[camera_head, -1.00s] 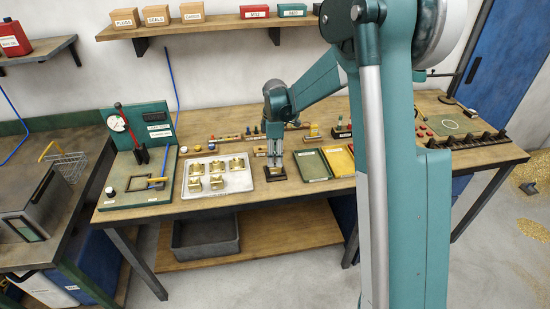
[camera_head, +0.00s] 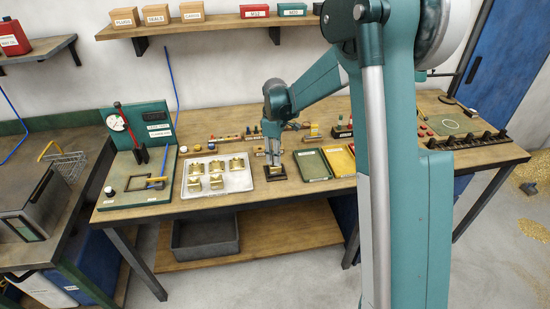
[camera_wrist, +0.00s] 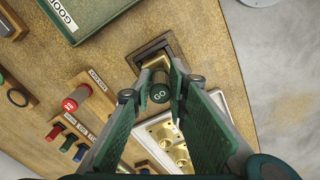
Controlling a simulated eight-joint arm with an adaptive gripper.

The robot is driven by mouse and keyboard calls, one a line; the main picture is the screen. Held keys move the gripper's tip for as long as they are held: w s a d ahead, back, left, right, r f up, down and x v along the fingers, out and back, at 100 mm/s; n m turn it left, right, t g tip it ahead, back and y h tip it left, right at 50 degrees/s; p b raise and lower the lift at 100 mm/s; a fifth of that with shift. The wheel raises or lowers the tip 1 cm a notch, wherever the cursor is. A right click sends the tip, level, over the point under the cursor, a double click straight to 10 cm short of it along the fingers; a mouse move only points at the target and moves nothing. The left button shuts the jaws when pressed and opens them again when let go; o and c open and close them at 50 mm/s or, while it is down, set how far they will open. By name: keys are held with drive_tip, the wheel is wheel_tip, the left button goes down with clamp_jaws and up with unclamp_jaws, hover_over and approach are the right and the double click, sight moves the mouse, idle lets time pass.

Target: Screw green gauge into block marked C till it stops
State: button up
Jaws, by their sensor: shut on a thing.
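A dark green gauge with a round cap marked "GO" (camera_wrist: 160,93) is between the two finger pads of my gripper (camera_wrist: 162,88) in the wrist view. My gripper is shut on it. A brass block (camera_wrist: 155,62) sits in a dark square holder (camera_wrist: 139,58) just beyond the gauge. The gauge stands over the block; how deep its thread sits is hidden. No letter is readable on this block. In the head view my gripper (camera_head: 272,151) is low over the holder (camera_head: 272,172), and the gauge is too small to make out.
A pale tray of several brass blocks (camera_head: 247,184) lies left of the holder. A green tray (camera_head: 318,177) and a yellow tray (camera_head: 340,161) lie to the right. A rack with a red-capped gauge (camera_wrist: 76,98) and small plugs (camera_wrist: 68,144) stand left in the wrist view.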

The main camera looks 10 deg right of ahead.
drive_tip(key=m, duration=0.4)
drive_tip(key=shift+b, duration=0.35)
drive_tip(key=shift+m, duration=2.3)
drive_tip(key=o, duration=0.6)
drive_tip(key=shift+c, duration=0.2)
drive_tip(key=shift+f+b, duration=0.1)
drive_tip(key=shift+b, duration=0.2)
drive_tip(key=n, duration=0.6)
drive_tip(key=shift+n+b, duration=0.3)
drive_tip(key=shift+b, duration=0.05)
drive_tip(key=n, duration=0.6)
drive_tip(key=shift+b, duration=0.3)
